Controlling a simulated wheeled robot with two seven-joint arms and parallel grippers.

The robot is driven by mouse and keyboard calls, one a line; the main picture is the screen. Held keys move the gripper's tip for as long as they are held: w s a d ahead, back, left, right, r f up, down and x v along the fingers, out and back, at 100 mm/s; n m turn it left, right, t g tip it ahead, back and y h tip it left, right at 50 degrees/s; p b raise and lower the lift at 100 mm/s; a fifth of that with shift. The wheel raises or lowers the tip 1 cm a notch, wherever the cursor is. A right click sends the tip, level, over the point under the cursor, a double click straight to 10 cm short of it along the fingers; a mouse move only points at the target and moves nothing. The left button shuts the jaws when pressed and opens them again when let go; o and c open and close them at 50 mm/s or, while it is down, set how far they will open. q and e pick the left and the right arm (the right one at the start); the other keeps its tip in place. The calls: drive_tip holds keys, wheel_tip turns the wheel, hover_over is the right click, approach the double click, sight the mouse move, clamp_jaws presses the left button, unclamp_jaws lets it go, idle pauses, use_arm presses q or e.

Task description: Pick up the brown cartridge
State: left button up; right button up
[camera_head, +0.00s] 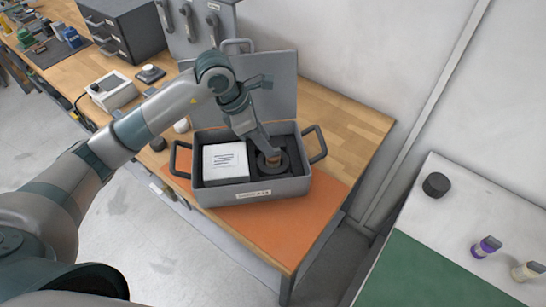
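A small brown cartridge (273,158) stands in a dark round holder (283,167) in the right half of an open grey case (249,194). My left arm reaches in from the left, and my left gripper (271,150) points down into the case at the cartridge's top. The fingertips are small and partly merge with the dark inside, so I cannot tell if they are closed on the cartridge. My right gripper is not in view.
A white labelled box (226,163) fills the case's left half. The case has raised side handles (317,144) and an open lid (281,88) behind. It stands on an orange mat (290,232). The right table holds a black cylinder (436,185), a purple-topped item (486,247) and a beige-topped item (528,271).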

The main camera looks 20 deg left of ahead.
sight(273, 159)
use_arm(q)
drive_tip(key=p+x, duration=0.1)
drive_tip(key=x, duration=0.1)
drive_tip(key=shift+d+f, duration=0.3)
drive_tip(key=shift+w+f, duration=0.1)
drive_tip(key=shift+f, duration=0.15)
drive_tip(key=shift+c, duration=0.6)
clamp_jaws()
drive_tip(key=shift+r, duration=0.15)
